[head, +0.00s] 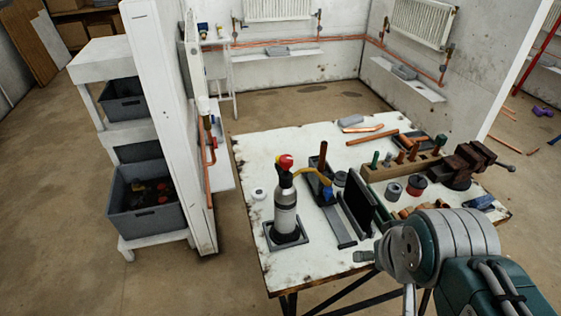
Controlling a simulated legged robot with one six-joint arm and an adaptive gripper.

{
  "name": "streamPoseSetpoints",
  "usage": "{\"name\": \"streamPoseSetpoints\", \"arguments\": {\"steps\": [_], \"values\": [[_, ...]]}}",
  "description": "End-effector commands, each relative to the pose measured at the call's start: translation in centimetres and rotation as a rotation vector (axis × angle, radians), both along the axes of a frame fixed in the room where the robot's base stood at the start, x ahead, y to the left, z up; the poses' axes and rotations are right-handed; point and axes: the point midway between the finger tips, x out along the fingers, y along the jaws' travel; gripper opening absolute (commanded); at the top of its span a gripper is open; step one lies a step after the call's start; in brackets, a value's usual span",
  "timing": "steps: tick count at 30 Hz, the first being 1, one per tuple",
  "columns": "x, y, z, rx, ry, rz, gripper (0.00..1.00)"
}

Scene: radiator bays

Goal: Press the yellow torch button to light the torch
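The torch (286,208) stands upright on a dark square base at the near left of the workbench. It has a silver cylinder, a dark neck and a red top (286,161). A yellow-orange tube (314,171) reaches right from its head. No flame is visible. My arm comes in at the lower right, over the bench's near right side.
The white workbench (263,150) carries a dark upright panel (358,204), a wooden rack (402,167), a vise (470,163), copper pipes and small cans. A white partition (166,110) and shelves with grey bins (146,205) stand left. Floor is clear between the bench and back radiators.

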Motion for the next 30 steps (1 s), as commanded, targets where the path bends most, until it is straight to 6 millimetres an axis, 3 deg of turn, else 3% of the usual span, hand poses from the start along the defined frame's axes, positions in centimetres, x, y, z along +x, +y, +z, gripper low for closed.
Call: {"name": "streamPoseSetpoints", "arguments": {"steps": [13,14,18,19,30], "values": [[0.00,0.00,0.00,0.000,0.000,0.000,0.80],[0.00,0.00,0.00,0.000,0.000,0.000,0.71],[0.00,0.00,0.00,0.000,0.000,0.000,0.08],[0.00,0.00,0.00,0.000,0.000,0.000,0.00],[0.00,0.00,0.00,0.000,0.000,0.000,0.00]]}}
